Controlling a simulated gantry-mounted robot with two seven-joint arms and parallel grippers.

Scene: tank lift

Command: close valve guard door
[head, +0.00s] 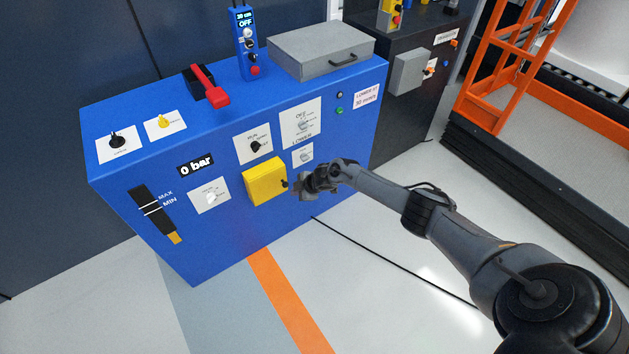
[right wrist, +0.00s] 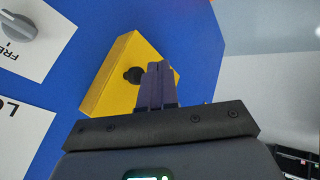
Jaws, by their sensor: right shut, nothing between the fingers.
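The valve guard door (head: 264,184) is a yellow box-like cover on the front of the blue cabinet, with a black knob (head: 284,184) near its right edge. It lies against the panel and looks closed, though I cannot tell if it is fully flush. My right gripper (head: 300,186) is just right of the yellow door. In the right wrist view the yellow door (right wrist: 118,75) and its black knob (right wrist: 133,75) show beyond my shut, empty fingers (right wrist: 157,68). I cannot tell if the fingertips touch the door. My left gripper is not in view.
The blue cabinet (head: 215,240) carries dials, a red lever (head: 212,90), a blue pendant (head: 245,42) and a grey lidded box (head: 322,50). A dark cabinet (head: 425,110) stands behind it at right. An orange frame (head: 500,70) is farther right. The floor in front is mostly clear, with a black cable.

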